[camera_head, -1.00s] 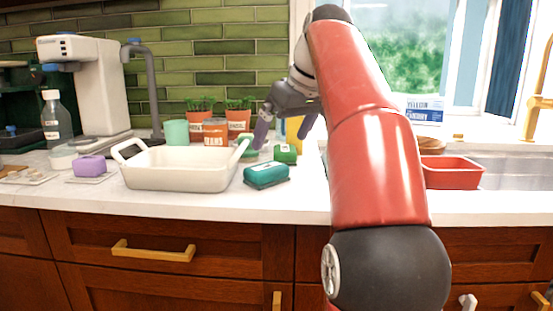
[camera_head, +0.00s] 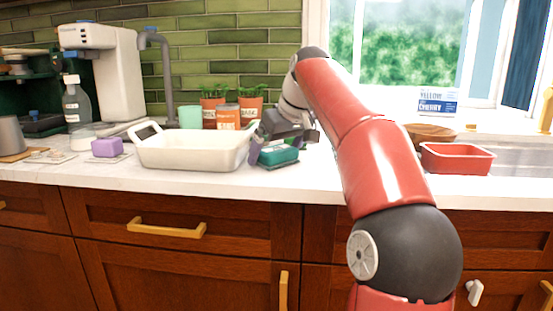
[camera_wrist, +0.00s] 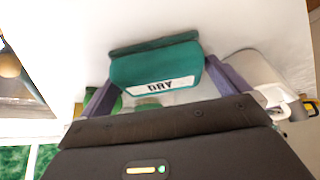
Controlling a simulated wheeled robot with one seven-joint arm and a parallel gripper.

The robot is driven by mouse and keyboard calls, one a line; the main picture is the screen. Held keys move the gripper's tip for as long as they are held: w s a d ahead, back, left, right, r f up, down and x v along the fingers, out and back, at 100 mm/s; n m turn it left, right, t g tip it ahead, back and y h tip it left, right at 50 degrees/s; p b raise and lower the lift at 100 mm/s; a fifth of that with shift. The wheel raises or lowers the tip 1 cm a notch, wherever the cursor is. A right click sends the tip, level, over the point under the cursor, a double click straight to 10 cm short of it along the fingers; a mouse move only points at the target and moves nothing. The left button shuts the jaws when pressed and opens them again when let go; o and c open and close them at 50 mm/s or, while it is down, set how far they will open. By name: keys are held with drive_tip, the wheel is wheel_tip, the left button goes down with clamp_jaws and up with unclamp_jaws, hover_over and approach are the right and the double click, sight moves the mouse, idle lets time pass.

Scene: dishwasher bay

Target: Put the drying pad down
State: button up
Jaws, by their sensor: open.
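The drying pad (camera_head: 278,154) is a teal block on the white counter, just right of the white basin. In the wrist view the pad (camera_wrist: 155,68) shows a white label reading DRY and a darker strip along its far edge. My gripper (camera_head: 283,144) is low over the pad, with its purple fingers apart. In the wrist view one finger is on each side of the pad, and a touch cannot be made out. The pad appears to rest on the counter.
The white basin (camera_head: 190,152) stands close on the left. Potted herbs and a labelled orange tub (camera_head: 228,116) are behind. Green items (camera_wrist: 148,103) show near the pad in the wrist view. A red tray (camera_head: 456,159) is by the sink on the right. The front counter strip is clear.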

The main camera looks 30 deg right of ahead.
drive_tip(key=shift+c, duration=0.3)
drive_tip(key=c, duration=0.9)
drive_tip(key=shift+r, duration=0.2)
